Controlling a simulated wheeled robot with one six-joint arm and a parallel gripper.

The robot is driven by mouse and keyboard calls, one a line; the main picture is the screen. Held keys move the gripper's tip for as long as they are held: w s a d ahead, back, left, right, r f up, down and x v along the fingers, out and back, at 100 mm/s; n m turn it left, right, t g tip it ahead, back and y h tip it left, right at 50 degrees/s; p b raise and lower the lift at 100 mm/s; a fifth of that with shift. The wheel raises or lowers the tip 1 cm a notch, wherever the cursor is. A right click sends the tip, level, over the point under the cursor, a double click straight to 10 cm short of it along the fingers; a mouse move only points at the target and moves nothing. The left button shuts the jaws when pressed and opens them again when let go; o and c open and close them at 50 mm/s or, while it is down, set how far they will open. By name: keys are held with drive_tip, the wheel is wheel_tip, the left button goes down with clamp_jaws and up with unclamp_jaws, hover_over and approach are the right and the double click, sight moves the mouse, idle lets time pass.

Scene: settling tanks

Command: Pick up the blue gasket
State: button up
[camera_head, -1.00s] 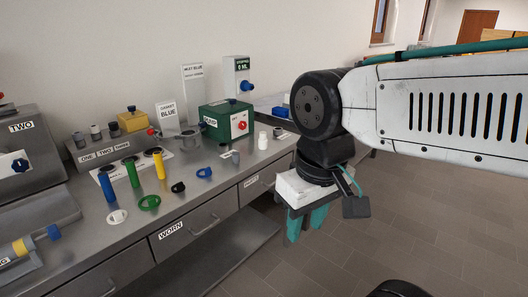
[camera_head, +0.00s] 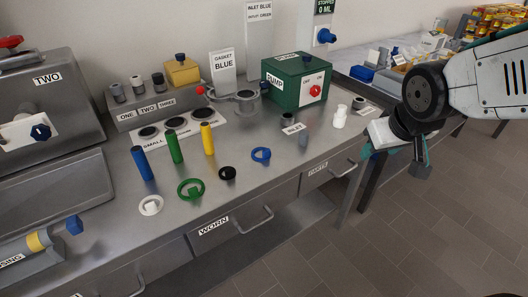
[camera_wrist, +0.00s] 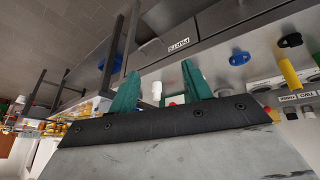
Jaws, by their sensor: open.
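The blue gasket (camera_head: 261,154) is a small ring lying flat on the grey metal bench, right of the black ring and in front of the green pump box. It also shows in the wrist view (camera_wrist: 239,59), right of the fingers. My gripper (camera_wrist: 160,82) is open, with two teal fingers apart and nothing between them. In the head view my gripper (camera_head: 391,156) hangs beyond the right part of the bench front, well to the right of the gasket and not touching it. A sign reading "GASKET BLUE" (camera_head: 223,73) stands behind.
On the bench are a green ring (camera_head: 190,190), white ring (camera_head: 151,205), black ring (camera_head: 227,173), blue, green and yellow cylinders, a white bottle (camera_head: 340,117) and the pump box (camera_head: 296,80). Drawer handles (camera_head: 254,222) stick out in front. Open floor lies right.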

drive_tip(key=w+a+f+n+t+y, duration=0.25)
drive_tip(key=w+a+f, duration=0.45)
drive_tip(key=w, duration=0.4)
drive_tip(key=n+t+y, duration=0.3)
drive_tip(key=y, duration=0.3)
approach(267, 150)
drive_tip(key=shift+w+a+f+g, duration=0.25)
drive_tip(key=shift+w+a+f, duration=0.4)
drive_tip(key=shift+w+f, duration=0.15)
drive_tip(key=shift+w+a+f+n+y, duration=0.1)
drive_tip(key=shift+a+f+n+y, duration=0.05)
drive_tip(key=shift+a+n+y, duration=0.15)
drive_tip(key=x, duration=0.7)
drive_tip(key=shift+w+d+r, duration=0.1)
drive_tip(key=shift+w+r, duration=0.2)
drive_tip(key=shift+w, duration=0.15)
drive_tip(key=c, duration=1.1)
